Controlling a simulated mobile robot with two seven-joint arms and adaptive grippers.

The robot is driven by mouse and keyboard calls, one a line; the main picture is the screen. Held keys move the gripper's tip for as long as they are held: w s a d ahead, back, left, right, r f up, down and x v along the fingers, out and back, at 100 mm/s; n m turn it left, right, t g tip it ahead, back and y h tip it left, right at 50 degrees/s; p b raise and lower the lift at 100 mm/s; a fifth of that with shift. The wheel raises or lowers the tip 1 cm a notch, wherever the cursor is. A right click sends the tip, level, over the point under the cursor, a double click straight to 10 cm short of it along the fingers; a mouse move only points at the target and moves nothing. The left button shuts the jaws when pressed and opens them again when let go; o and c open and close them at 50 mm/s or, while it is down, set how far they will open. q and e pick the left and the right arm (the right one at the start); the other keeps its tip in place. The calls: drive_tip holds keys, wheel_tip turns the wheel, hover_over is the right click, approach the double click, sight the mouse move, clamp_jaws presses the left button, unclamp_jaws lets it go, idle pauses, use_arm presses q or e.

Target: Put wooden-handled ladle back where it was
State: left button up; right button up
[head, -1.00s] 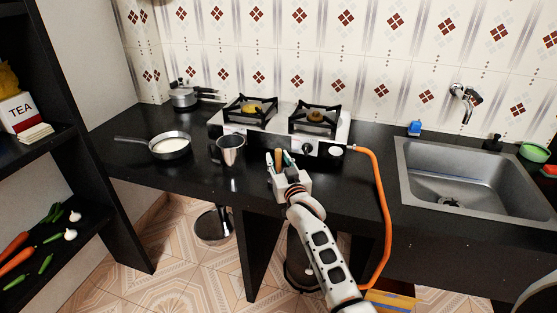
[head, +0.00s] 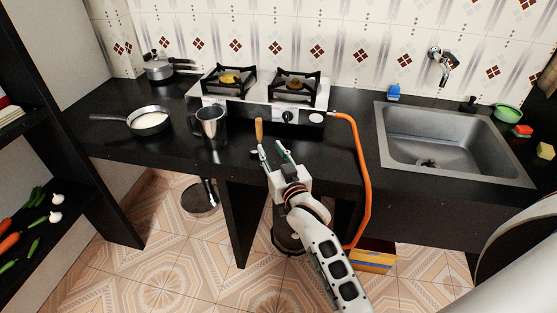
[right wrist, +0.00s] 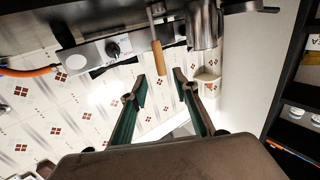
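The wooden-handled ladle (head: 259,130) is at the counter's front, just right of the steel mug, its wooden handle pointing up in the head view. In the right wrist view its wooden handle (right wrist: 160,58) and metal shaft show beside the mug; whether it stands or lies I cannot tell. My right gripper (head: 274,149) is open in front of the ladle, slightly to its right. In the right wrist view the open fingers (right wrist: 160,78) appear either side of the handle's end, with clear gaps and nothing gripped. My left gripper is not in view.
The steel mug (head: 212,127) stands close left of the ladle. A pan (head: 150,121) is further left. The two-burner stove (head: 250,112) is behind, with an orange hose (head: 364,180) at its right. A sink (head: 455,175) is at the right.

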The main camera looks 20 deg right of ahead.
drive_tip(key=s+a+f+n+g+y, duration=0.1)
drive_tip(key=s+f+n+g, duration=0.1)
drive_tip(key=s+f, duration=1)
drive_tip(key=s+a+f+n+g+y, duration=0.1)
drive_tip(key=s+f+g, duration=0.4)
drive_tip(key=s+f, duration=0.7)
drive_tip(key=s+n+y, duration=0.1)
drive_tip(key=s, duration=0.5)
drive_tip(key=shift+s+a+f+n, duration=0.2)
drive_tip(key=shift+a+f+n, duration=0.1)
drive_tip(key=shift+a, duration=0.1)
